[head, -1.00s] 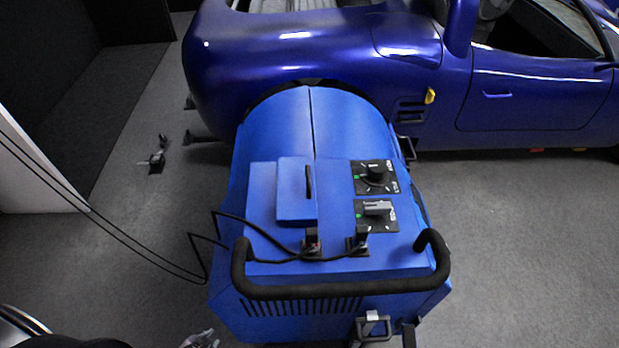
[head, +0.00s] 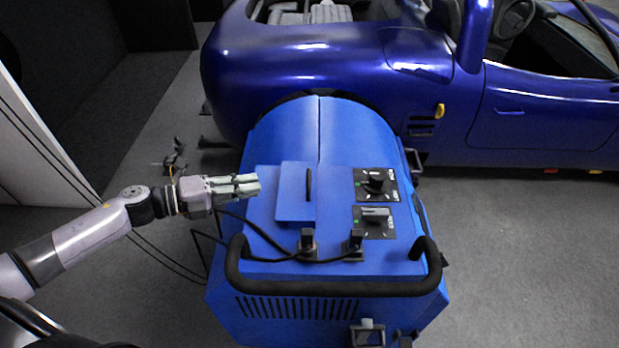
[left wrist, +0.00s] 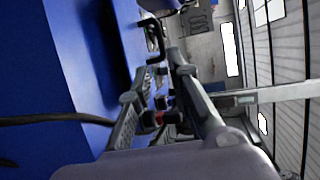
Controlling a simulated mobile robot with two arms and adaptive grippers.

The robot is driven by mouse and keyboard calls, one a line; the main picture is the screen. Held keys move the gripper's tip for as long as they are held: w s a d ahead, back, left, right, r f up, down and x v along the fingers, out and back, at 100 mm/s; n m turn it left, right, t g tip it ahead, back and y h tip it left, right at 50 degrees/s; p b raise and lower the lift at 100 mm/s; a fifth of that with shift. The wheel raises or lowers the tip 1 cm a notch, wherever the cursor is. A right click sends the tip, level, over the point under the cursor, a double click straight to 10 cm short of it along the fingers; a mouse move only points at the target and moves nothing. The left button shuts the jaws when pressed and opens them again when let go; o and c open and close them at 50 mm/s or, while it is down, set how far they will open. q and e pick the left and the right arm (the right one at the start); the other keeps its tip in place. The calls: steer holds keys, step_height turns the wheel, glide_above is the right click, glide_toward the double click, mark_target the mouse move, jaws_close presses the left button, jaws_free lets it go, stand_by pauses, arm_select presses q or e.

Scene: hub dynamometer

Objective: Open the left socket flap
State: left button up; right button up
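The blue dynamometer's sloped top has two small black sockets side by side, the left socket (head: 308,243) and the right socket (head: 355,242). A black upright piece stands at each, and a dark cable runs to them; whether the left flap is open or shut is too small to tell. My left gripper (head: 257,184) is above the top's left edge, up and to the left of the left socket, beside a raised blue panel (head: 292,195). In the left wrist view its fingers (left wrist: 157,82) are apart with nothing between them. My right gripper is out of view.
Two rotary switches, upper (head: 376,183) and lower (head: 375,220), sit right of the panel. A thick black handlebar (head: 335,289) runs along the near edge. A blue car (head: 330,60) stands behind. Loose cables hang at the left.

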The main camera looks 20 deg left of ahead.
mark_target(309, 177)
arm_select(q)
steer(key=p+x, duration=0.2)
steer(key=x, duration=1.3)
steer(key=shift+p, duration=0.3)
steer(key=shift+c, duration=0.4)
jaws_close()
